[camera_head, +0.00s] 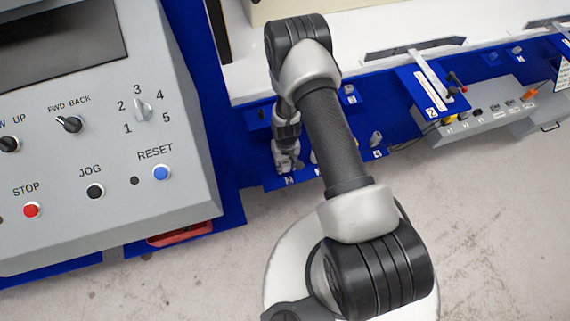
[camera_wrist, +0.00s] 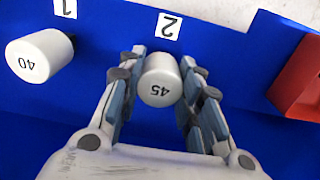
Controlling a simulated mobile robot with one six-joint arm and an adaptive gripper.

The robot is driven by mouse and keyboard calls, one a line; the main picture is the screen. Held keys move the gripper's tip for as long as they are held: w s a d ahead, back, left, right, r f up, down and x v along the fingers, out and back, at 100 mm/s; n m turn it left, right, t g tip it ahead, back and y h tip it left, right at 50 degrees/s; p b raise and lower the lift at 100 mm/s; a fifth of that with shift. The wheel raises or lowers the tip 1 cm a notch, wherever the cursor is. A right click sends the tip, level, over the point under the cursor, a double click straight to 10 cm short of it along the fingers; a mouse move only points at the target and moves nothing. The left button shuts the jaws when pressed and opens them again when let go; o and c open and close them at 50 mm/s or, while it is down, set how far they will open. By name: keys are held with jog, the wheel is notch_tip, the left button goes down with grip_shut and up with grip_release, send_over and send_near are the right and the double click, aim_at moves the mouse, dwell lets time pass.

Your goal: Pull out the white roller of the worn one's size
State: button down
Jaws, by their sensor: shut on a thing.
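In the wrist view my gripper (camera_wrist: 160,100) has its two fingers on either side of a white roller marked 45 (camera_wrist: 159,82), and it is shut on it. This roller is by the label 2 (camera_wrist: 168,26) on the blue panel. A second white roller, marked 40 (camera_wrist: 38,57), sits to the left by the label 1 (camera_wrist: 65,8), apart from the fingers. In the head view my gripper (camera_head: 287,160) is low beside the blue panel, and the roller in it is too small to make out. The worn roller cannot be made out in either view.
A red part (camera_wrist: 300,78) stands at the right of the wrist view. A grey control panel (camera_head: 100,130) with knobs and buttons fills the left of the head view. A grey box (camera_head: 470,118) with small items hangs at the right. The concrete floor (camera_head: 490,230) is clear.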

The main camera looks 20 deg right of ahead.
aim_at(285, 162)
jog(key=shift+r+p, duration=0.85)
jog(key=shift+r, duration=0.55)
jog(key=shift+r+p, duration=1.5)
jog(key=shift+r, duration=0.85)
